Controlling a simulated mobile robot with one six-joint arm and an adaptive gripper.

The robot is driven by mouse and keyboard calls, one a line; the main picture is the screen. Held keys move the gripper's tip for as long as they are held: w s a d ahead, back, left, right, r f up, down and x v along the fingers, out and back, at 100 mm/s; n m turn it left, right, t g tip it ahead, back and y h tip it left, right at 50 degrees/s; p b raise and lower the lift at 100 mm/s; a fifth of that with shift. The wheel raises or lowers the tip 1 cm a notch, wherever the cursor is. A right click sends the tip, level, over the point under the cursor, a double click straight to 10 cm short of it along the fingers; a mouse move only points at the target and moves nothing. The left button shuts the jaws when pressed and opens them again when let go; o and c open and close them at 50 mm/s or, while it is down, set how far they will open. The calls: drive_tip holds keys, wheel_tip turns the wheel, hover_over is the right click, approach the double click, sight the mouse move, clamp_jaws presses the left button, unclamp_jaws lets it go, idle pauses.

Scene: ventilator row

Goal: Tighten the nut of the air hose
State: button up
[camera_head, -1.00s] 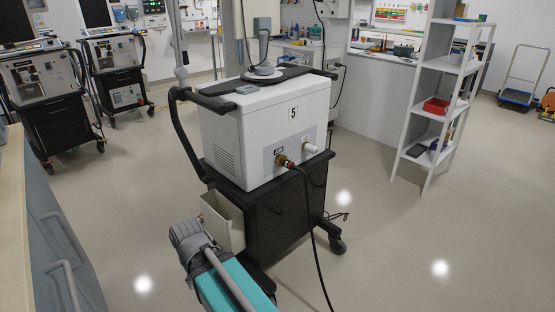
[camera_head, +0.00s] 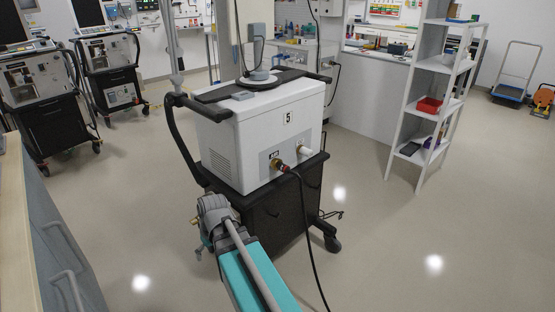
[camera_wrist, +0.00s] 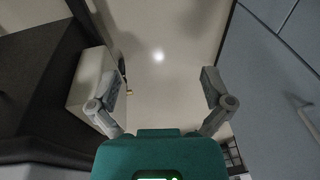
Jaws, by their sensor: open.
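The white ventilator (camera_head: 255,130) marked 5 stands on a black cart (camera_head: 285,205). Low on its front, the black air hose (camera_head: 308,225) meets a port through a fitting with a reddish nut (camera_head: 281,167). A pale second port (camera_head: 304,151) sits to its right. I cannot tell how tightly the nut sits. My gripper (camera_head: 201,239) is in front of the cart, lower and left of the nut, clear of it. In the wrist view my gripper (camera_wrist: 160,87) is open, with only floor between its fingers; the nut cannot be made out there.
A blue-grey cabinet (camera_head: 55,245) stands at left. A white shelf (camera_head: 432,110) stands at right. The floor (camera_head: 400,230) right of the cart is clear.

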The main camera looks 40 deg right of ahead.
drive_tip(key=w+d+r+t+y+p, duration=0.1)
drive_tip(key=w+d+r+p, duration=0.15)
drive_tip(key=d, duration=0.25)
drive_tip(key=w+d+r+t+p, duration=0.1)
drive_tip(key=d+r+p, duration=0.1)
drive_tip(key=d+r, duration=0.25)
drive_tip(key=t+h+p, duration=0.1)
drive_tip(key=t+p, duration=0.5)
drive_tip(key=p, duration=0.4)
approach(281, 163)
drive_tip(key=v, duration=0.2)
drive_tip(key=shift+w+r, duration=0.1)
drive_tip(key=shift+r, duration=0.1)
drive_tip(key=shift+w+f, duration=0.1)
drive_tip(key=b+x, duration=0.8)
drive_tip(key=x, duration=0.3)
drive_tip(key=shift+f, duration=0.35)
drive_tip(key=shift+b+x, duration=0.8)
drive_tip(key=shift+x, duration=0.3)
drive_tip(key=shift+r, duration=0.1)
drive_tip(key=shift+c, duration=0.3)
drive_tip(key=c, duration=1.1)
